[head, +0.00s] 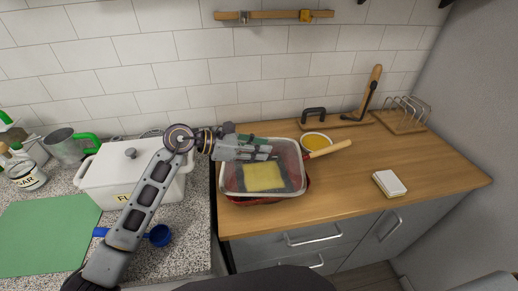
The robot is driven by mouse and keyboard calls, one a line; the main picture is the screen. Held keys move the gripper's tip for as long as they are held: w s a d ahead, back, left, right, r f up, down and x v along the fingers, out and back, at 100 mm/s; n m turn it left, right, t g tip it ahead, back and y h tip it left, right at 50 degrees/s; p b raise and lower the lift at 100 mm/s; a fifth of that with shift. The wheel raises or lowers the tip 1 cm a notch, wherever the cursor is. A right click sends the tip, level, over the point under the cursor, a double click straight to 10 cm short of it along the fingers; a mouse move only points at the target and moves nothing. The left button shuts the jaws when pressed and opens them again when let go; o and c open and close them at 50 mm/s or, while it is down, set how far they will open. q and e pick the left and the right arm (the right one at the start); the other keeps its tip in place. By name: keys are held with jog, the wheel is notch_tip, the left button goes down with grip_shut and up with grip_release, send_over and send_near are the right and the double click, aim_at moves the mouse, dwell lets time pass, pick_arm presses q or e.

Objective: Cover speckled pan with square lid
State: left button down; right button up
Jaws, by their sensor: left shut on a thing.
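The square lid (290,153) looks clear with a pale rim. My left gripper (264,149) is shut on it near its far side, and the fingers hide the spot where they hold it. The lid lies over the red speckled pan (268,201), whose near edge shows below the lid's rim. A yellow square on a dark patch shows through the lid. I cannot tell whether the lid touches the pan all round. A red and wooden handle (330,149) sticks out to the right, seemingly the pan's. My right gripper is not in view.
A yellow-filled bowl (316,141) stands behind the handle. A wooden board (340,119) and a wire rack (405,114) are at the back wall. A white block (389,183) lies at right; the wood around it is clear. A white bin (110,180) stands left.

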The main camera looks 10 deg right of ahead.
pick_arm(q)
jog(key=shift+s+a+f, duration=0.1)
jog(key=shift+f, duration=0.6)
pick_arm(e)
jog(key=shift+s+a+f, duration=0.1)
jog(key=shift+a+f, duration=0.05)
pick_arm(q)
jog(key=c, duration=1.2)
grip_release()
jog(key=shift+a, duration=0.1)
jog(key=shift+r+v, duration=0.2)
jog(key=shift+v, duration=1.4)
jog(key=shift+r+v, duration=0.25)
jog(key=shift+v, duration=2.05)
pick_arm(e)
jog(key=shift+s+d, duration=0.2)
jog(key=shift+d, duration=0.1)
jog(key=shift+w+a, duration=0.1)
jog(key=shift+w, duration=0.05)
